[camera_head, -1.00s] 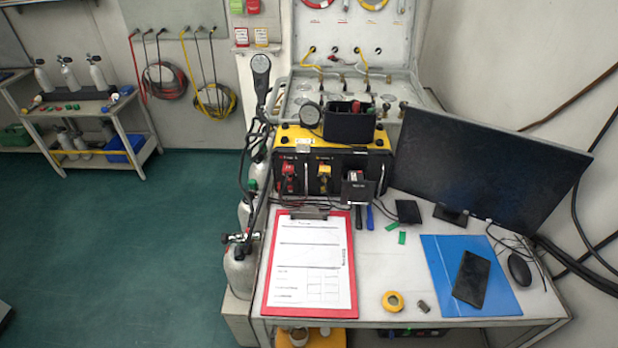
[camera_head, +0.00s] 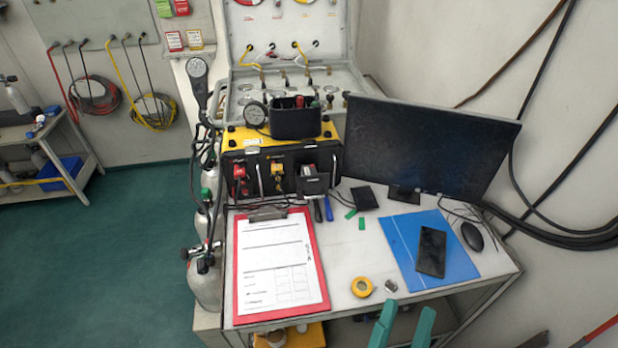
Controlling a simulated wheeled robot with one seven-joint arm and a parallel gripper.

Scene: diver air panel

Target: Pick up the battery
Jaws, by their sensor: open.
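A small grey, short cylindrical piece (camera_head: 391,286) lies on the white desk near its front edge, right of a yellow ring. It may be the battery, but it is too small to tell for sure. My gripper (camera_head: 408,308) shows at the bottom edge as two teal fingers, apart and with nothing between them. In the picture the fingers are just below and right of the grey piece. I cannot tell their height over the desk. The rest of the gripper is out of frame.
The yellow tape-like ring (camera_head: 362,287), a red clipboard (camera_head: 236,290) and a blue folder (camera_head: 455,255) with a black phone-like slab (camera_head: 431,252) lie around the grey piece. A monitor (camera_head: 425,150) and a yellow-black air panel (camera_head: 232,140) stand behind.

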